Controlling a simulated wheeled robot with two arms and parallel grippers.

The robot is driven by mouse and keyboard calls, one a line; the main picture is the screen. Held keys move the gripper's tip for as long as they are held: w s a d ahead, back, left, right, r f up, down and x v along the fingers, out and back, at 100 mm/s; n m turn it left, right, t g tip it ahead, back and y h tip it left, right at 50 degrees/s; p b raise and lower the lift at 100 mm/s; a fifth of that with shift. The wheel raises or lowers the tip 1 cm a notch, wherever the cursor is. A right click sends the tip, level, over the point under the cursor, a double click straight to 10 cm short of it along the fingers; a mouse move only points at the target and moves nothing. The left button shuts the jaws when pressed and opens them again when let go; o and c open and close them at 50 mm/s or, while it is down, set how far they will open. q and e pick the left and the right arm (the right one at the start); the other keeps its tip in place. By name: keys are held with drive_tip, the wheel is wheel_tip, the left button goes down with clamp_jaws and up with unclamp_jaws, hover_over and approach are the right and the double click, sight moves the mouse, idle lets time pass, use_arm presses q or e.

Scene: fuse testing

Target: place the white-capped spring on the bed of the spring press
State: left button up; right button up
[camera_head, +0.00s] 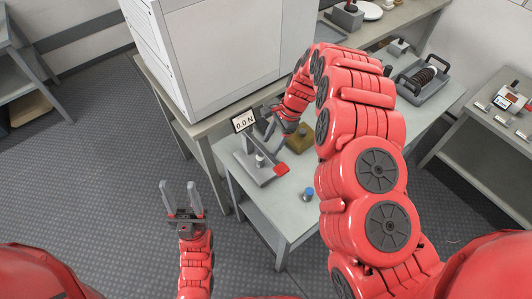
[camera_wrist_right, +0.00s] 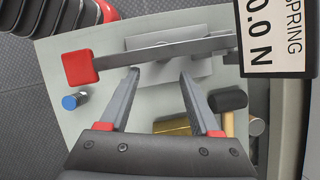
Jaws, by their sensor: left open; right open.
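The spring press (camera_head: 252,172) stands on the near bench, with a grey base, a red-handled lever (camera_head: 281,169) and a "0.0 N" display (camera_head: 243,121). A small white-topped cylinder, apparently the white-capped spring (camera_head: 260,159), stands upright on the press bed. In the right wrist view the bed (camera_wrist_right: 200,66) is partly under the lever, and I cannot make out the spring there. My right gripper (camera_head: 266,126) is open and empty beside the press, with its fingers (camera_wrist_right: 158,72) pointing toward the lever. My left gripper (camera_head: 182,188) is open and empty over the floor.
A blue-capped spring (camera_head: 308,193) stands on the bench near the press; it also shows in the wrist view (camera_wrist_right: 74,101). A brass block (camera_head: 299,141) lies behind. A large grey cabinet (camera_head: 220,60) is at the back.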

drive_tip(key=p+v, duration=0.2)
drive_tip(key=v, duration=0.2)
drive_tip(key=shift+d+r, duration=0.1)
drive_tip(key=shift+r, duration=0.15)
